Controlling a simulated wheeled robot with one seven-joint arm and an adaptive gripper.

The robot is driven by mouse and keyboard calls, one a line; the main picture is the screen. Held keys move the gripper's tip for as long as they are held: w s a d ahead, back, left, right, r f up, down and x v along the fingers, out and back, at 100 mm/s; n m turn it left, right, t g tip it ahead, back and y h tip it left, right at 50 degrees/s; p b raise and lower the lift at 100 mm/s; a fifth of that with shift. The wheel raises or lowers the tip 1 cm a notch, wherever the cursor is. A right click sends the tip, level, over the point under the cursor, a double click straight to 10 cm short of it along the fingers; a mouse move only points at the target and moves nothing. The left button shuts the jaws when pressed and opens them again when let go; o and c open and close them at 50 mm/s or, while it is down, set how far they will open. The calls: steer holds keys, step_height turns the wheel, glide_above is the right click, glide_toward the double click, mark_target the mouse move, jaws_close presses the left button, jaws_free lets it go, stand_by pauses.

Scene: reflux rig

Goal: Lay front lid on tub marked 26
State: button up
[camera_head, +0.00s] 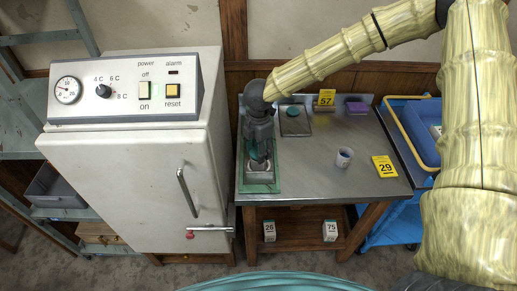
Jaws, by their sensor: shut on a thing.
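My gripper (259,157) points down at the left side of the metal table. It is shut on the teal knob of a grey lid (260,177), mostly hidden under the fingers. The lid is at or just above a green-rimmed tray or mat (275,186); whether it touches cannot be told. A second grey lid (294,127) with a teal knob lies farther back on the table. A white block marked 26 (269,231) stands on the lower shelf, under the table's front left; I cannot tell whether it is a tub or a tag.
A yellow 57 sign (326,98), a purple block (356,107), a white cup (344,157) and a yellow 29 sign (384,167) are on the table (310,178). A block marked 75 (330,231) stands below. A white cabinet (135,180) stands close left; a blue cart (410,130) stands right.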

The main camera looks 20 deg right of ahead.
steer(key=shift+f, duration=0.4)
stand_by(1.0)
steer(key=o, duration=0.8)
steer(key=o, duration=0.4)
steer(key=shift+r, duration=0.15)
steer(key=shift+r+p, duration=3.15)
steer(key=shift+r, duration=0.75)
